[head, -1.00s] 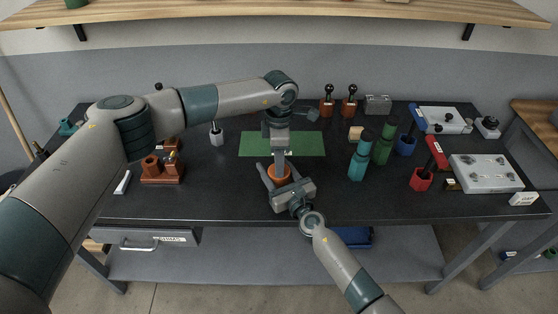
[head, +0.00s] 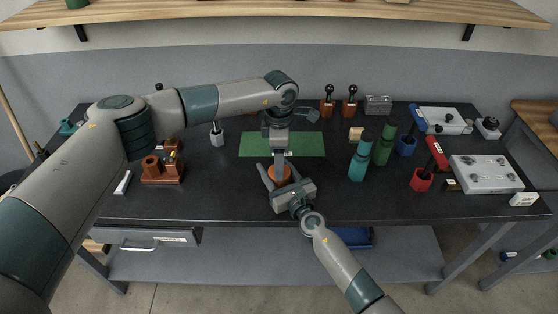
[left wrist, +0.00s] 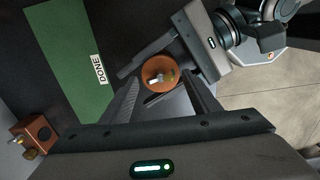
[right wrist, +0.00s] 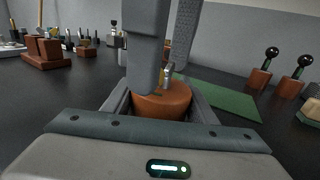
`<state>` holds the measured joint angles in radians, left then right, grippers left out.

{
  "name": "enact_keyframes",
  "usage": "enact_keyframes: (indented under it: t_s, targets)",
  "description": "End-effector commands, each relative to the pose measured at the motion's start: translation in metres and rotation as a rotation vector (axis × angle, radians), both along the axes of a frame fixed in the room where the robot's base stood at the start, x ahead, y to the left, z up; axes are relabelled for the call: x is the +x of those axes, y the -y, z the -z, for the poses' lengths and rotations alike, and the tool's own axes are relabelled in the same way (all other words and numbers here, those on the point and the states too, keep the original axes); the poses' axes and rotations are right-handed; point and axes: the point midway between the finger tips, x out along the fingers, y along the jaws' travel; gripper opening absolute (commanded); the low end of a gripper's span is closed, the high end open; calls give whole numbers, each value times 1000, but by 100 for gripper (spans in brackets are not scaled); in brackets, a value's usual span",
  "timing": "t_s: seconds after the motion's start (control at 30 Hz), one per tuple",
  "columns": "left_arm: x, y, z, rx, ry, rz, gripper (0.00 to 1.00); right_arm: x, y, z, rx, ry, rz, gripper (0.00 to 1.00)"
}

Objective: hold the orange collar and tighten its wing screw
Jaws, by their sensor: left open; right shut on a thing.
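The round orange collar (right wrist: 162,103) stands on the dark bench, between the fingers of my right gripper (head: 281,174). My right gripper is shut on the collar from the front; its fingers lie along both sides in the right wrist view. A small pale wing screw (left wrist: 156,78) shows on the collar's top, with a brassy spot beside it. My left gripper (left wrist: 160,88) points down from above, open, its fingers on either side of the screw. In the right wrist view its fingers partly hide the screw. I cannot tell whether they touch it.
A green mat (head: 300,143) lies behind the collar, with a DONE label (left wrist: 99,69). A brown block stand (head: 163,170) is to the left. Teal (head: 358,160) and green (head: 383,146) bottles stand to the right, with red and blue holders beyond. The bench's front edge is near my right gripper.

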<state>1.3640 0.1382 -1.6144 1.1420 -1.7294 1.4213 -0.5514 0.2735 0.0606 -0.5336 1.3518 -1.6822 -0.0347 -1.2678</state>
Motion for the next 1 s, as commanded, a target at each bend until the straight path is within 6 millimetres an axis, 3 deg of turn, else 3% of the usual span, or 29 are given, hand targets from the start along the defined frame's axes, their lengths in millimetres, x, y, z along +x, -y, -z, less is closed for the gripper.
enact_keyframes:
  t_s: [0.27,0.7,1.0]
  targets:
    - [1,1,-20,-2,2,1,56,0,0,0,0,0,0,22]
    - [1,0,-93,-1,3,0,56,0,0,0,0,0,0,22]
    - [1,0,-119,0,2,0,56,0,0,0,0,0,0,22]
